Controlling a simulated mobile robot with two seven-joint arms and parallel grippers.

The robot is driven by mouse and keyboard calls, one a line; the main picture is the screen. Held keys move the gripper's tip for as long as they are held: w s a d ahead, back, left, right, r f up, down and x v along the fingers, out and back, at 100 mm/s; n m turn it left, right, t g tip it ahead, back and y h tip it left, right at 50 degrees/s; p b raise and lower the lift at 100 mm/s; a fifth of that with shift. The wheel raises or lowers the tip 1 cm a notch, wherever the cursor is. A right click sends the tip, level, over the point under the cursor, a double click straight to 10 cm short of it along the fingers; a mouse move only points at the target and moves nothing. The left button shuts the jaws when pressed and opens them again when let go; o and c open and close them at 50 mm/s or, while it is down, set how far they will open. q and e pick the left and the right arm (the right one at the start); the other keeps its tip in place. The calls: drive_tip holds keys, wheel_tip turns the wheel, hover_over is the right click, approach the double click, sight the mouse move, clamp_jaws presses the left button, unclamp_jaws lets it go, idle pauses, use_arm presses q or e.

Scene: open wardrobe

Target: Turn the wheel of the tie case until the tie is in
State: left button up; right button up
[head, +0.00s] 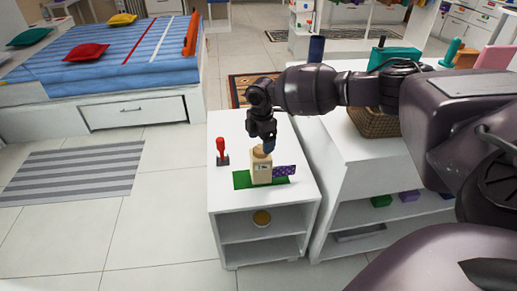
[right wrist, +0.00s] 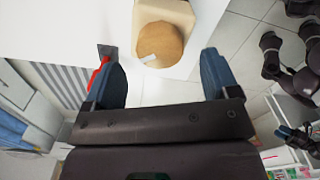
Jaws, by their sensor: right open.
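The tie case (head: 262,170) is a small beige box standing upright on a green mat (head: 241,180) on the white cabinet top. A purple patterned tie (head: 286,171) sticks out from its right side. The round brown wheel (right wrist: 160,45) sits on top of the case, with a pale mark on it. In the right wrist view the wheel lies ahead of and between the blue fingers of my right gripper (right wrist: 163,80), apart from both. My right gripper (head: 266,145) is open just above the case and partly hides the wheel in the head view. My left gripper is not in view.
A red-handled object on a dark base (head: 221,152) stands left of the case. A taller white unit (head: 350,150) with a wicker basket (head: 374,122) stands close on the right.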

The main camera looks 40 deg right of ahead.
sight(261, 148)
wheel_tip(261, 148, down, 3)
drive_tip(key=shift+f+b, duration=0.1)
drive_tip(key=shift+b, duration=0.2)
drive_tip(key=shift+f, duration=0.1)
drive_tip(key=c, duration=0.9)
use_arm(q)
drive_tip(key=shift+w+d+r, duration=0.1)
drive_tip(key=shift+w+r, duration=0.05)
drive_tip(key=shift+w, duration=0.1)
use_arm(e)
drive_tip(key=shift+c, duration=0.2)
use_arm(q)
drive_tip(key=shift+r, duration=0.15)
use_arm(e)
drive_tip(key=shift+m, duration=0.4)
